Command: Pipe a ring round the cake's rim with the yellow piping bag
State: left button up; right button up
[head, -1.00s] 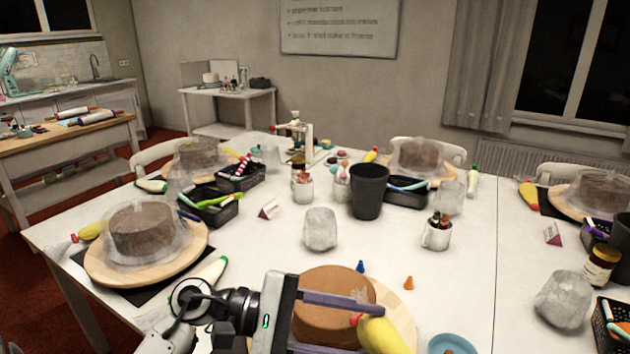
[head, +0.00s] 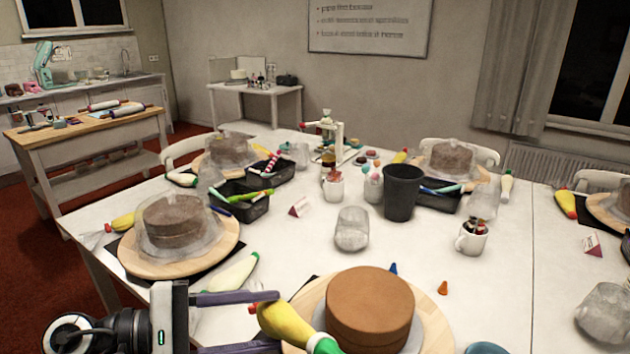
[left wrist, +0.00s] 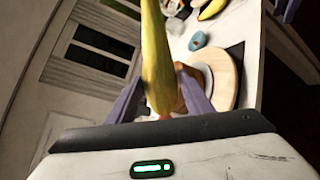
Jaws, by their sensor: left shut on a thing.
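The bare brown cake (head: 370,294) sits on a round wooden turntable (head: 436,335) at the front of the table. No piping shows on its top. My left gripper (head: 276,322) is shut on the yellow piping bag (head: 285,323), left of the cake. The bag is tilted, its red end toward the upper left and its green end low near the cake's left side. I cannot tell whether it touches the cake. In the left wrist view the bag (left wrist: 157,60) stands between the purple fingers, partly covering the turntable (left wrist: 224,72). My right gripper is out of view.
A clear plastic-wrapped cake (head: 172,222) on a board stands to the left, with a pale piping bag (head: 232,272) before it. A blue cone (head: 393,268) and an orange cone (head: 443,288) stand behind the turntable. A dark cup (head: 402,192) stands farther back.

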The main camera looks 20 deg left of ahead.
pick_arm(q)
jog(key=w+d+m+y+b, duration=0.2)
jog(key=w+d+m+b, duration=0.15)
jog(key=w+d, duration=0.5)
jog(key=w+d+m+y+b, duration=0.2)
jog(key=w+d+m, duration=0.35)
jog(key=w, duration=0.55)
jog(key=w+a+r+t+y+b, duration=0.1)
jog(key=w+a+r+y+b, duration=0.1)
jog(key=w, duration=0.5)
jog(key=w+a+r+t+y+b, duration=0.2)
jog(key=w+a+y+b, duration=0.1)
jog(key=w, duration=0.4)
jog(key=shift+a+r+y+b, duration=0.15)
jog(key=shift+a+y+b, duration=0.25)
jog(key=shift+a, duration=0.55)
jog(key=shift+o, duration=0.3)
jog(key=c, duration=0.5)
